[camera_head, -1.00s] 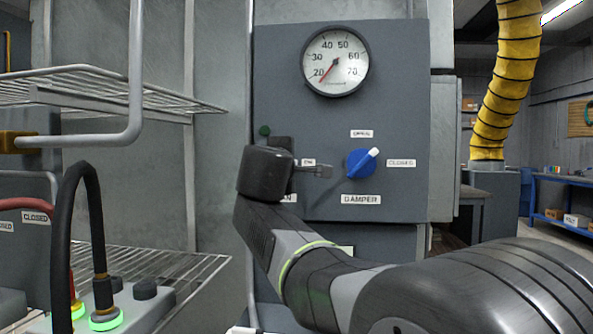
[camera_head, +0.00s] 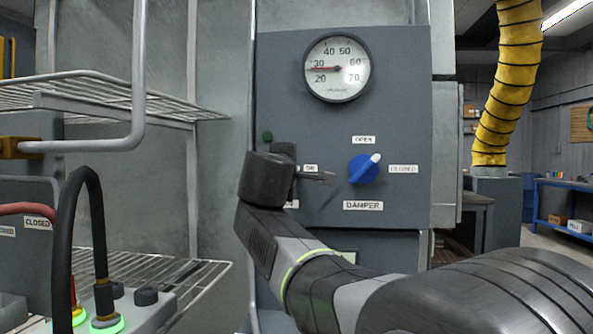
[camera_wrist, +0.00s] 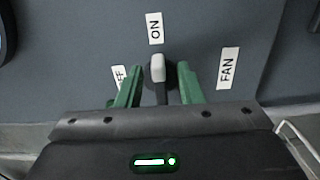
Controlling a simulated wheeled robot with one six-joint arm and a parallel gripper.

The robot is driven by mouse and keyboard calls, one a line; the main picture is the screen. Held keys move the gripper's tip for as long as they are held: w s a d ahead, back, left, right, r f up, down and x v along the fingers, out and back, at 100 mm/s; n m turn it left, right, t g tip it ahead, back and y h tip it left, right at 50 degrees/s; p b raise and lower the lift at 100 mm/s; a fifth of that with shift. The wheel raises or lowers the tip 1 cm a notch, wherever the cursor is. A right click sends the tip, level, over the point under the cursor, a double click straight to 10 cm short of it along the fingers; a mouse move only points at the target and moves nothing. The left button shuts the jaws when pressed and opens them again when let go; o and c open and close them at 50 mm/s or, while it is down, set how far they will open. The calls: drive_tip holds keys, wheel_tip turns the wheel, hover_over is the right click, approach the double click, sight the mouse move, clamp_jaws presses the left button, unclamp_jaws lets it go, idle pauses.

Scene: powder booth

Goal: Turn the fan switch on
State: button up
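The fan switch (camera_wrist: 158,68) is a dark round knob with a white-tipped handle on the grey panel. In the wrist view its white tip points at the ON label (camera_wrist: 155,28). The OFF label (camera_wrist: 118,78), partly covered, is to the left, and the FAN label (camera_wrist: 228,68) is to the right. My gripper (camera_wrist: 159,78) is open, its green fingers on either side of the knob with gaps showing. In the head view my wrist hides the fan switch. The pressure-style gauge (camera_head: 337,68) above has its needle a little below 30.
The blue damper knob (camera_head: 364,168) is close to the right of my wrist, its white mark pointing up right between OPEN and CLOSED. A wire rack (camera_head: 110,85) with a bent pipe and a black hose (camera_head: 62,230) stand at left. A yellow duct (camera_head: 505,75) hangs at right.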

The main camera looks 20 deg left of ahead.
drive_tip(key=p+v, duration=0.1)
drive_tip(key=v, duration=1.2)
drive_tip(key=shift+s+d, duration=0.15)
drive_tip(key=shift+s, duration=0.15)
drive_tip(key=shift+w, duration=0.1)
drive_tip(key=b+x, duration=0.1)
drive_tip(key=x, duration=1.2)
drive_tip(key=shift+w, duration=0.3)
drive_tip(key=shift+s, duration=0.1)
